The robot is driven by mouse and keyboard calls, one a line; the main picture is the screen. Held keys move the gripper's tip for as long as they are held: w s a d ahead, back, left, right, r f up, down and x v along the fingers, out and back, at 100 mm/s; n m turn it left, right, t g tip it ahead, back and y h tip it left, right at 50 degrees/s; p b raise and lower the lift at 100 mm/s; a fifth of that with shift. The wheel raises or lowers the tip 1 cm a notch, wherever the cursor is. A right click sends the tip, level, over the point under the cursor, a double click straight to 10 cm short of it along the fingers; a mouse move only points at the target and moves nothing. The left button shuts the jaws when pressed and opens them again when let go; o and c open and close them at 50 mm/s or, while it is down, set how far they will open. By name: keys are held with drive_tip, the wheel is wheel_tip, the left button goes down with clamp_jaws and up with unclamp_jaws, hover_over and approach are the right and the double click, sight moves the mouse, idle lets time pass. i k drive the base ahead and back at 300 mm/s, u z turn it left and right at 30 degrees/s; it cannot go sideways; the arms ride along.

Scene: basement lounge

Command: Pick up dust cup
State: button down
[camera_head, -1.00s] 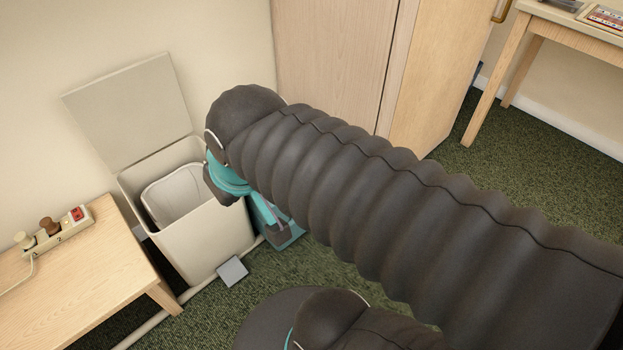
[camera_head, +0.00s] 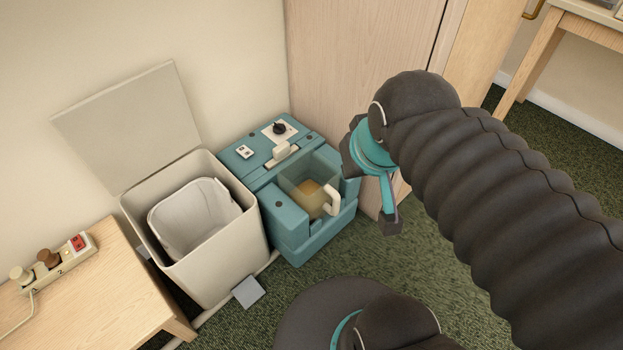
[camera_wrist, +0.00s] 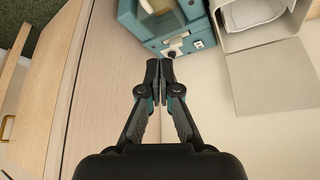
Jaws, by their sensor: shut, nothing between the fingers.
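The dust cup (camera_head: 308,194) is a see-through container with brownish dust in it and a pale handle (camera_head: 331,201) on its right front. It sits in the front recess of a teal machine (camera_head: 290,225) on the carpet. My gripper (camera_head: 390,225) is to the right of the cup, apart from it and above the carpet. In the wrist view my gripper (camera_wrist: 160,66) has its fingertips together and empty, with the teal machine (camera_wrist: 135,18) at the top edge. I cannot make out the cup clearly there.
An open bin (camera_head: 205,265) with a white liner and raised lid (camera_head: 128,125) stands left of the machine. A wooden cabinet (camera_head: 360,70) is behind it. A low table (camera_head: 95,300) with a power strip (camera_head: 55,260) is at left. Carpet (camera_head: 440,265) is clear at right.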

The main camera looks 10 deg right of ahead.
sight(309, 178)
drive_tip(key=i, duration=0.25)
drive_tip(key=u, duration=1.9)
drive_tip(key=k, duration=1.2)
drive_tip(key=z, duration=1.95)
drive_tip(key=i, duration=0.5)
